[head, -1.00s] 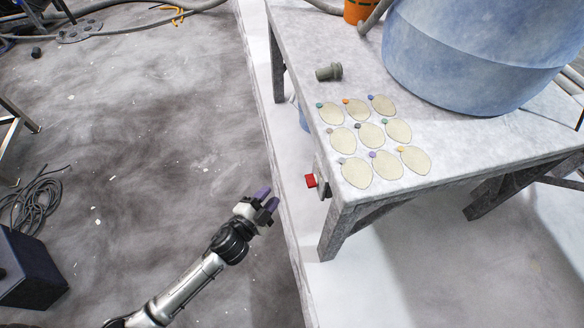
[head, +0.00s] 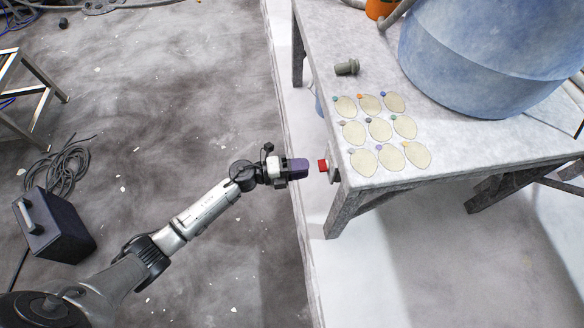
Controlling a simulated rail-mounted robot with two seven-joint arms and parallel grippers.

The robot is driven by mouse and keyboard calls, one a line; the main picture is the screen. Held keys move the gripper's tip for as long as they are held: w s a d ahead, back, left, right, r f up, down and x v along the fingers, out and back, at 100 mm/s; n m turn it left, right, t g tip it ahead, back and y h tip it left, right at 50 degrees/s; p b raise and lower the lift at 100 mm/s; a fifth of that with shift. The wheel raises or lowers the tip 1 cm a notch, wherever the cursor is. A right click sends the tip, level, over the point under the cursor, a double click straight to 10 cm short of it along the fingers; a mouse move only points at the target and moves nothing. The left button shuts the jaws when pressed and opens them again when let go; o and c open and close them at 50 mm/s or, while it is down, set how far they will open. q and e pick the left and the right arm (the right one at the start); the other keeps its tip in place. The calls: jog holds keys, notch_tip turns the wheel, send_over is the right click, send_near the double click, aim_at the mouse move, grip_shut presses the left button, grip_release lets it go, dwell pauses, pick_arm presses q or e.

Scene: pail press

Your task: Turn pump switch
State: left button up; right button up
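The pump switch (head: 323,165) is a small red knob on a pale box fixed to the left side of the table, near its front corner. My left gripper (head: 299,169) points right at the red knob, level with it in the picture, with a small gap between. Its purple fingertips overlap in this view, so I cannot tell whether they are apart or together. Nothing shows held in them. My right gripper is not in view.
The grey table (head: 440,150) carries a large blue pail (head: 470,60), several pale oval discs (head: 380,129) and a grey fitting (head: 347,67). A dark box (head: 55,225) and coiled cable (head: 68,165) lie on the floor at left.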

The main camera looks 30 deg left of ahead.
aim_at(319, 166)
pick_arm(q)
jog(key=shift+x, duration=2.35)
jog(key=c, duration=0.6)
jog(key=shift+o, duration=0.2)
jog(key=m, duration=1.7)
jog(key=shift+m, duration=0.4)
jog(key=o, duration=0.8)
